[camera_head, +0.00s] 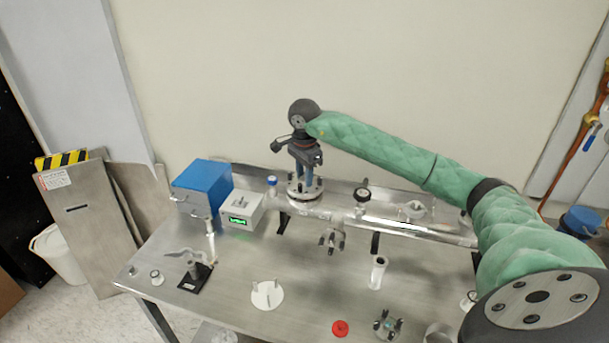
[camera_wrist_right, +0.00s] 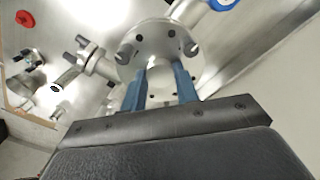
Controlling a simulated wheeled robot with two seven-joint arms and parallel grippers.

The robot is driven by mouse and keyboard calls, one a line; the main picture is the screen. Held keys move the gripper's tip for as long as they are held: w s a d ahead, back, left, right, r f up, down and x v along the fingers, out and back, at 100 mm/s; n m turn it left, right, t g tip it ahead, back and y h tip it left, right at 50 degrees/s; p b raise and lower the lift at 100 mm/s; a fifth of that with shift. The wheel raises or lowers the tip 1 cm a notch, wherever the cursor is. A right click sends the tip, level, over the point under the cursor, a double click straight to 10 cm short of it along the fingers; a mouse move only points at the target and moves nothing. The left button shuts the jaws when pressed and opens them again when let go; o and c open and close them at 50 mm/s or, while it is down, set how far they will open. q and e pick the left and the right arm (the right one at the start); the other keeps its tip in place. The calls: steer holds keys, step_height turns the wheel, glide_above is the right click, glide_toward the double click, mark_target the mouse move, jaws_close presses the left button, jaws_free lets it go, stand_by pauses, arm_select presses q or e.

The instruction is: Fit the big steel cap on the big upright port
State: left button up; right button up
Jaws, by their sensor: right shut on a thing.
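My right gripper (camera_head: 305,168) points down over the big upright port at the left end of the steel vacuum tube (camera_head: 415,228). In the wrist view its two blue fingers (camera_wrist_right: 160,85) are closed on the big steel cap (camera_wrist_right: 158,48), a round plate with dark bolts around its rim. In the head view the cap (camera_head: 304,190) is level with the port's top, in line with it. Whether it is fully seated or slightly above cannot be told. The port itself is largely hidden under the cap. My left gripper is not in view.
A blue box (camera_head: 202,184) and a white meter with a green display (camera_head: 241,209) stand left of the port. A gauge (camera_head: 362,194) rises from the tube. A white disc (camera_head: 267,294), red cap (camera_head: 340,328) and bolted flange (camera_head: 387,324) lie toward the front.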

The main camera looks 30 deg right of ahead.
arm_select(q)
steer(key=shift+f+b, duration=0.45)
arm_select(e)
steer(key=shift+f, duration=0.35)
stand_by(0.5)
stand_by(0.4)
steer(key=o, duration=1.1)
steer(key=shift+f, duration=0.15)
steer(key=shift+r, duration=0.2)
step_height(320, 180, up, 6)
steer(key=b, duration=0.2)
steer(key=shift+b, duration=0.4)
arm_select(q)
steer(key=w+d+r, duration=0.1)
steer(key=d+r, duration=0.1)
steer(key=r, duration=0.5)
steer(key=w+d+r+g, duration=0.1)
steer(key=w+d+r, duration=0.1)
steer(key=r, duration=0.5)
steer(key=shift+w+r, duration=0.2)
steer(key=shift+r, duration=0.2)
arm_select(e)
steer(key=shift+r, duration=0.8)
